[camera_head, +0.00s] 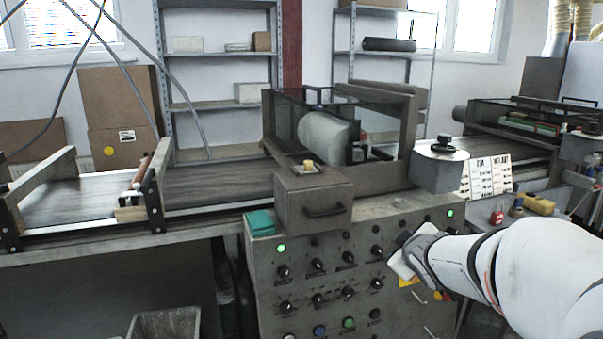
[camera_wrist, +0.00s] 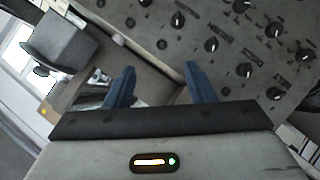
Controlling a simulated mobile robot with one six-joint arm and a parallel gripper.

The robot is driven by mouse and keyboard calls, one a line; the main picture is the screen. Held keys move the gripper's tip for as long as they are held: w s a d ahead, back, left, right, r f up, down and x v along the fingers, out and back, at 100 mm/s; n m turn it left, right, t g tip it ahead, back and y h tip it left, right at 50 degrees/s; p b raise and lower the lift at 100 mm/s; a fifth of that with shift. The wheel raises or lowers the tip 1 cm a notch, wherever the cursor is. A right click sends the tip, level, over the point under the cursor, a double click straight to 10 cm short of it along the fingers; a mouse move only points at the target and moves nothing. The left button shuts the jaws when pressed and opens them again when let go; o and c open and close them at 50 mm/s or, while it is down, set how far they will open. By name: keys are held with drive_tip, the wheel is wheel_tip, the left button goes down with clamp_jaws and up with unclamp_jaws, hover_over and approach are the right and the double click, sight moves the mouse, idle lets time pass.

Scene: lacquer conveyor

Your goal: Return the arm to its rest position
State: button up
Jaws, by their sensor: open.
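My arm reaches in from the right in the head view, its white links in front of the control panel (camera_head: 330,255). My gripper (camera_wrist: 155,85) shows in the wrist view with its two blue fingers apart and nothing between them. The panel with its black knobs lies beyond the fingers, and it also shows in the wrist view (camera_wrist: 180,45). In the head view the fingertips are hidden behind the wrist and cannot be made out. No contact between gripper and panel is visible.
A grey drawer box (camera_head: 314,200) and a lidded grey pot (camera_head: 438,165) stand on the machine above the panel. A teal block (camera_head: 260,223) sits beside the box. The conveyor (camera_head: 70,197) runs left. A bin (camera_head: 165,324) stands on the floor. A yellow object (camera_head: 538,204) lies right.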

drive_tip(key=s+a+r+m+g+p, duration=0.2)
drive_tip(key=s+p, duration=0.3)
drive_tip(key=s, duration=0.3)
drive_tip(key=s+a+r+m+g+p, duration=0.3)
drive_tip(key=s+r+g+p, duration=0.1)
drive_tip(key=s, duration=0.4)
drive_tip(key=s+a+r+m+g+y+p, duration=0.1)
drive_tip(key=s+a+r+m+g+p, duration=0.2)
drive_tip(key=s+p, duration=0.3)
drive_tip(key=shift+s+g, duration=0.3)
drive_tip(key=shift+s, duration=0.95)
drive_tip(key=shift+r, duration=0.1)
drive_tip(key=shift+c, duration=0.6)
